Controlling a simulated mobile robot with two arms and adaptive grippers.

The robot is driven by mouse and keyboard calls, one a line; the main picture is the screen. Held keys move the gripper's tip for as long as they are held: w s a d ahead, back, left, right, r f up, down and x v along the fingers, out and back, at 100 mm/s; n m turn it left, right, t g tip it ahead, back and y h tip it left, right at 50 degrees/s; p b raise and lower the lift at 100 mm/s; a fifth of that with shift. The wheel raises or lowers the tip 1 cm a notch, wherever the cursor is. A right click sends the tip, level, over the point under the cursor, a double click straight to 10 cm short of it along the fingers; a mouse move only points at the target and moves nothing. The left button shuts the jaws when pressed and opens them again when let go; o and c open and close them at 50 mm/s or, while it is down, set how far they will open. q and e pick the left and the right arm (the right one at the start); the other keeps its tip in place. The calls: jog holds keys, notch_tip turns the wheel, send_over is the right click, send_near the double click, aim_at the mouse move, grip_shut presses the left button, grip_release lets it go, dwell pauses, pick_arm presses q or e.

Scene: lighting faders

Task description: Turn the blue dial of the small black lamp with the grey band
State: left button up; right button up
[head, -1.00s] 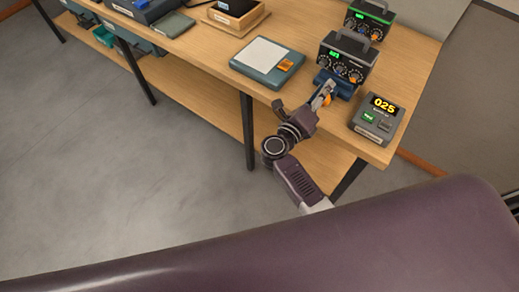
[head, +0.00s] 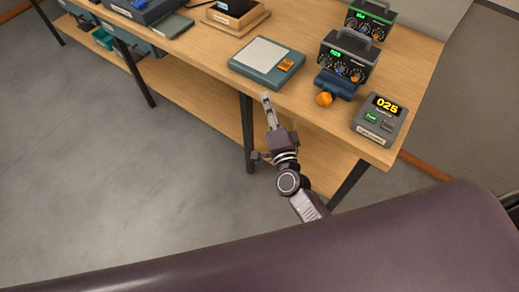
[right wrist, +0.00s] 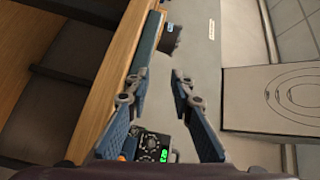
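The small black lamp unit with the grey band (head: 350,48) stands near the right end of the table. Its front has a green display and a row of dials, with the blue dial (head: 340,70) small near the middle. My right gripper (head: 266,98) is by the table's front edge, left of this unit and apart from it. In the right wrist view its two fingers (right wrist: 160,80) are spread with nothing between them. A black unit with a green display (right wrist: 152,147) shows low in that view, partly hidden; I cannot tell which unit it is. My left gripper is out of view.
A similar black unit with a green band (head: 371,14) stands behind. A grey box reading 025 (head: 379,118) is to the right, a blue-grey pad device (head: 240,70) to the left.

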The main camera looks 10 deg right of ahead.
jog(key=s+a+f+n+g+y+b, duration=0.1)
jog(key=s+a+f+n+g, duration=0.1)
jog(key=f, duration=0.6)
jog(key=s+a+f+n+g+y, duration=0.2)
jog(key=s+f+n, duration=0.1)
jog(key=f+n, duration=0.2)
jog(key=shift+s+f+b, duration=0.3)
jog(key=shift+f+b, duration=0.1)
jog(key=shift+f, duration=0.95)
